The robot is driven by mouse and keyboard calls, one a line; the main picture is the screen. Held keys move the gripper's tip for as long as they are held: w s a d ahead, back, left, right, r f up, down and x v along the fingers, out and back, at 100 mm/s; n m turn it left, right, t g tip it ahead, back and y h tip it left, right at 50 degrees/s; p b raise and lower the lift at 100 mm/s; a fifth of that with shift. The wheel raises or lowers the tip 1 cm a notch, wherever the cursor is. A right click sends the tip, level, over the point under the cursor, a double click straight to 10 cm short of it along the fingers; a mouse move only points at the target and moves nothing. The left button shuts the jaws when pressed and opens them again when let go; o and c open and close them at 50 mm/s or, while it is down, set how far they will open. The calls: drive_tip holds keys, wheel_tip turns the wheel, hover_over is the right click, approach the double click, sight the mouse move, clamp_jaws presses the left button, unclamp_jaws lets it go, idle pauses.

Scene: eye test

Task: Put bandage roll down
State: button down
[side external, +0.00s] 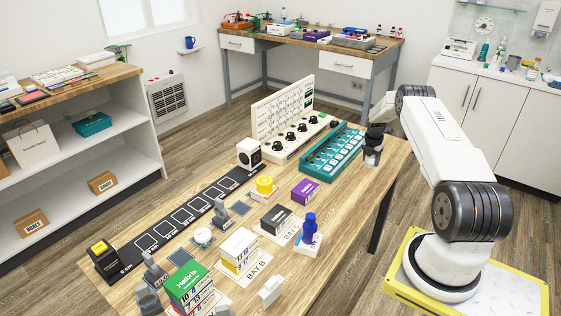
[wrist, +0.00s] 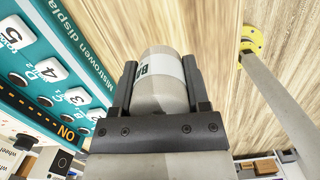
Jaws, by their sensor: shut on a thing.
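My gripper (wrist: 158,88) is shut on the bandage roll (wrist: 162,72), a pale cylinder with a white band and dark green lettering. The roll sits between the two dark fingers in the wrist view. In the side view my gripper (side external: 373,148) is at the right end of the wooden table (side external: 352,190), just right of the teal key panel (side external: 333,152).
The teal panel with numbered keys also shows at left in the wrist view (wrist: 60,62). A cream panel with black knobs (side external: 293,128) stands behind it. Bare wood lies right of the purple box.

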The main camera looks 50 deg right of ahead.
sight(368, 172)
drive_tip(key=shift+f, duration=0.15)
drive_tip(key=shift+w+d+f, duration=0.2)
drive_tip(key=shift+f, duration=1.5)
drive_tip(key=shift+f, duration=0.15)
drive_tip(key=shift+c, duration=0.3)
unclamp_jaws()
drive_tip(key=shift+w+a+r, duration=0.1)
drive_tip(key=shift+a+r, duration=0.15)
drive_tip(key=shift+r, duration=1.8)
drive_tip(key=shift+s+a+r, duration=0.1)
drive_tip(key=shift+a+r, duration=0.15)
drive_tip(key=shift+r, duration=1.75)
drive_tip(key=shift+w+a+r, duration=0.1)
drive_tip(key=shift+a+r, duration=0.15)
drive_tip(key=shift+r, duration=1.8)
